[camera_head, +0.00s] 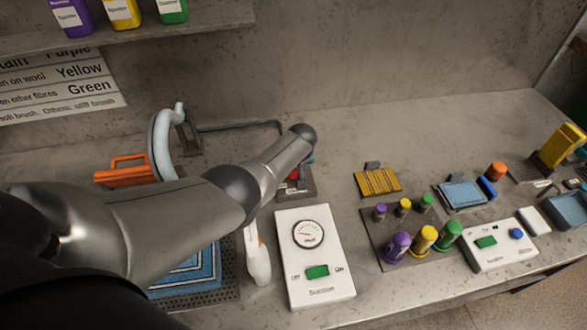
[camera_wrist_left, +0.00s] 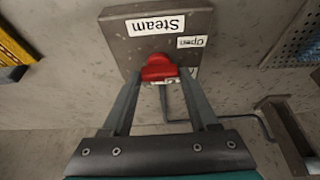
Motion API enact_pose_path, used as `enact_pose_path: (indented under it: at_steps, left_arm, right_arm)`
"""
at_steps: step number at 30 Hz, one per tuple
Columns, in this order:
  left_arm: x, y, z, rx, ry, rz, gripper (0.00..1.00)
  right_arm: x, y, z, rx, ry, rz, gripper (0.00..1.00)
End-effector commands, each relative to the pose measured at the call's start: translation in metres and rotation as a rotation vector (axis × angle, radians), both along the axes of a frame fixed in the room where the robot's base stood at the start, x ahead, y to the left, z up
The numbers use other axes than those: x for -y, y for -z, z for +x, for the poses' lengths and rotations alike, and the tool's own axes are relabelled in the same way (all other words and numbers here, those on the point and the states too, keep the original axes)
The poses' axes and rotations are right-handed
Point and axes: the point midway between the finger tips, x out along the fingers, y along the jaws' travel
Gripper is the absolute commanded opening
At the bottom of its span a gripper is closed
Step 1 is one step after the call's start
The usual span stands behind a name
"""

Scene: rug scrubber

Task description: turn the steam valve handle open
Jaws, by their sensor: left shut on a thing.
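The steam valve has a red handle (camera_wrist_left: 158,66) on a grey metal block (camera_wrist_left: 128,42) labelled "Steam" and "Open" in the left wrist view. In the head view, part of the red handle (camera_head: 293,174) and the block (camera_head: 308,188) show just below the end of my left arm. My left gripper (camera_wrist_left: 161,78) is over the block, with its two fingers on either side of the red handle and shut on it. The fingers hide the handle's sides. In the head view my arm covers most of the gripper. My right gripper is in neither view.
A white box with a gauge and green switch (camera_head: 315,270) stands just in front of the valve. A white bottle (camera_head: 258,258) is beside it. A yellow brush (camera_head: 378,181) and several coloured bottles stand to the right. A pipe (camera_wrist_left: 235,117) runs along the bench by the valve.

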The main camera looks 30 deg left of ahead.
Motion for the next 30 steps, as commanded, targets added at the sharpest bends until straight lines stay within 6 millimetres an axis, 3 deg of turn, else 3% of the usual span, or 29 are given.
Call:
enact_pose_path:
  at_steps: [9,10,18,30]
  left_arm:
    - [-0.0001,-0.0007,0.0004,0.002,-0.006,-0.003,0.04]
    - [0.0,-0.0007,0.0005,0.002,-0.006,-0.003,0.61]
    - [-0.0001,-0.0004,0.0003,0.001,-0.004,-0.001,0.9]
    - [0.0016,-0.008,-0.0022,0.0,-0.002,-0.001,0.9]
  right_arm:
    - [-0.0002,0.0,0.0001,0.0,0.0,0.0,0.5]
    - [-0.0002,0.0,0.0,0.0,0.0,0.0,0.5]
    - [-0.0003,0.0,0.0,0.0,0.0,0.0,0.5]
    - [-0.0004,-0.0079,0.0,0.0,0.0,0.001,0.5]
